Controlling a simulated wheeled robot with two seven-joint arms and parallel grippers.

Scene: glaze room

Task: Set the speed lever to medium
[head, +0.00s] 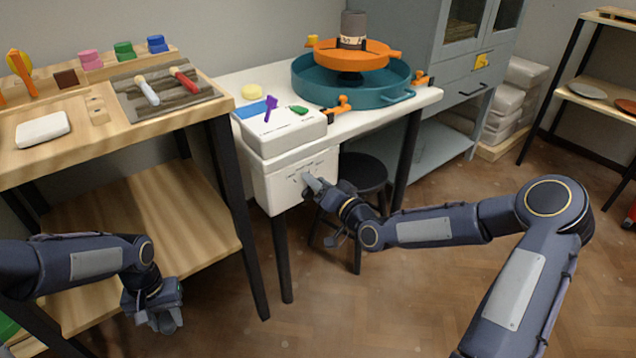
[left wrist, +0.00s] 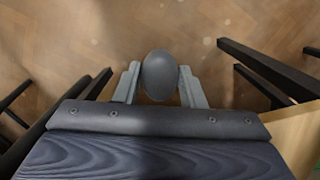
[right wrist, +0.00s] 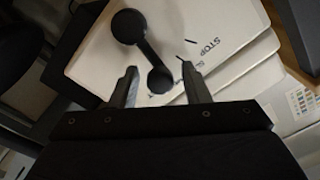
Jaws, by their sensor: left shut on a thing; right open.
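The speed lever (right wrist: 146,52) shows in the right wrist view as a dark bar with two round ends on a pale panel (right wrist: 95,58). STOP and part of another label, starting SL, are printed beside it. The label the lever points at is partly hidden. My right gripper (head: 310,183) is open at the front of the white control box (head: 272,190); in its wrist view the lever's smaller end lies between the fingers, contact unclear. My left gripper (head: 165,322) hangs low at the left, shut on a dark grey rounded object (left wrist: 160,75).
A wooden bench (head: 85,150) with tools stands at the left. A white table (head: 425,97) carries a teal basin (head: 335,92) with an orange wheel. A dark stool (head: 365,173) is behind my right gripper. Floor is open in front.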

